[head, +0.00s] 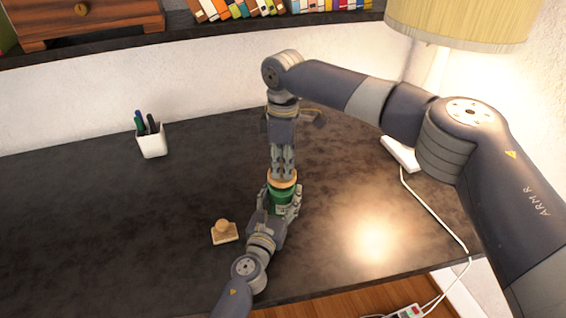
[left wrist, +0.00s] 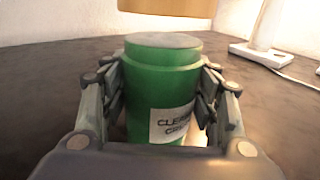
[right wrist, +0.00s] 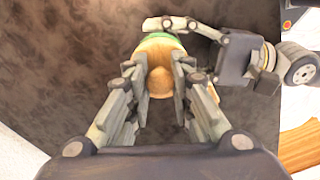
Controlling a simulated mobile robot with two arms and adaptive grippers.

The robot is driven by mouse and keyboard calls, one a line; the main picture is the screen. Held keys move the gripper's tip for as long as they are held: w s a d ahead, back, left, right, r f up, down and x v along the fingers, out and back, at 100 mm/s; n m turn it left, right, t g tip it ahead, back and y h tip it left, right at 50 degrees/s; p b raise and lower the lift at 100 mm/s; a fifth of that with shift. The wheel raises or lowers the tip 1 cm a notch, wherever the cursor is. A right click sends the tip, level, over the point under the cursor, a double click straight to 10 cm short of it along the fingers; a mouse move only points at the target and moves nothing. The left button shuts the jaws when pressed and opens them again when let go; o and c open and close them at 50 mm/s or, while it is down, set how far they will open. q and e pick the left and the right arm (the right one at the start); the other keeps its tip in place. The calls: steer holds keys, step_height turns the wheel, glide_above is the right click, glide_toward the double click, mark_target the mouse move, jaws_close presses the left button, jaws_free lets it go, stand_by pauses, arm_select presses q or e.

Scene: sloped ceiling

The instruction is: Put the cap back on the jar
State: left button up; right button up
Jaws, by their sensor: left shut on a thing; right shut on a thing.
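The green jar (head: 281,195) stands upright on the dark desk, with a white label facing my left wrist camera. My left gripper (head: 284,207) is shut around the jar's sides; in the left wrist view the jar (left wrist: 160,85) sits between both fingers and its top is bare. My right gripper (head: 283,172) points down from above and is shut on the tan cap (head: 283,179). In the left wrist view the cap (left wrist: 168,6) is above the jar with a gap between them. In the right wrist view the cap (right wrist: 160,82) hides most of the jar (right wrist: 158,42).
A wooden stamp (head: 224,232) lies left of the jar. A white pen cup (head: 152,141) stands at the back left. A lamp (head: 460,22) with its white base (head: 401,154) and cable is on the right.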

steer(key=shift+f, duration=0.85)
steer(key=shift+f, duration=0.65)
steer(key=o, duration=0.9)
steer(key=shift+o, duration=0.2)
step_height(320, 180, up, 12)
steer(key=shift+r, duration=0.1)
arm_select(q)
steer(key=o, duration=1.6)
